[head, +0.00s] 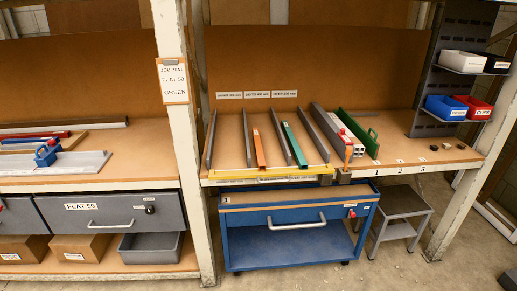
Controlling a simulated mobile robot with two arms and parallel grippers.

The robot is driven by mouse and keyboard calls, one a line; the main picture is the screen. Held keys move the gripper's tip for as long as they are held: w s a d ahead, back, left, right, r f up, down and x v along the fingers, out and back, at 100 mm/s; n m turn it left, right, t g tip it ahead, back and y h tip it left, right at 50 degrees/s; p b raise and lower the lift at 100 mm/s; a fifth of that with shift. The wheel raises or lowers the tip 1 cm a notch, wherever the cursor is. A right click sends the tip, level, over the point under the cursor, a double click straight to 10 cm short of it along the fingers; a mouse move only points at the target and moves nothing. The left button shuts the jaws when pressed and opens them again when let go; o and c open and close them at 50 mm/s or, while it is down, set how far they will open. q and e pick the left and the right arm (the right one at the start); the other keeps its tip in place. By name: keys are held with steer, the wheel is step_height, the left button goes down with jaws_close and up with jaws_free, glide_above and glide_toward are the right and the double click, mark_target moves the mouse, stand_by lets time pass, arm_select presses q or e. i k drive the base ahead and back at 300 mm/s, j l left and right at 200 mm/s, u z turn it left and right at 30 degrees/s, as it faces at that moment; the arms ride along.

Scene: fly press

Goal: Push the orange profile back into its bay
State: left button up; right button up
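The orange profile (259,149) lies lengthwise on the wooden bench top, in the middle bay between two grey dividers (247,140). Its near end is close to the yellow front strip (262,173); whether it sticks out past the strip is too small to tell. Its far end stops well short of the back board. A green profile (294,145) lies in the bay to its right. The left bay looks empty. Three white labels (257,94) are on the back board above the bays. Neither of my grippers is in view.
Right of the bays stand grey bars (327,128), a clamp-like tool with a red knob (342,132) and a green rail (358,133). A blue cart (292,248) and a grey step stool (396,210) stand below. A white post (181,130) rises left of the bays.

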mark_target(260, 157)
steer(key=i+z, duration=0.2)
steer(key=z, duration=0.25)
steer(key=i+j+z, duration=0.15)
steer(key=z, duration=0.3)
steer(key=i+j+z, duration=0.15)
steer(key=z, duration=0.3)
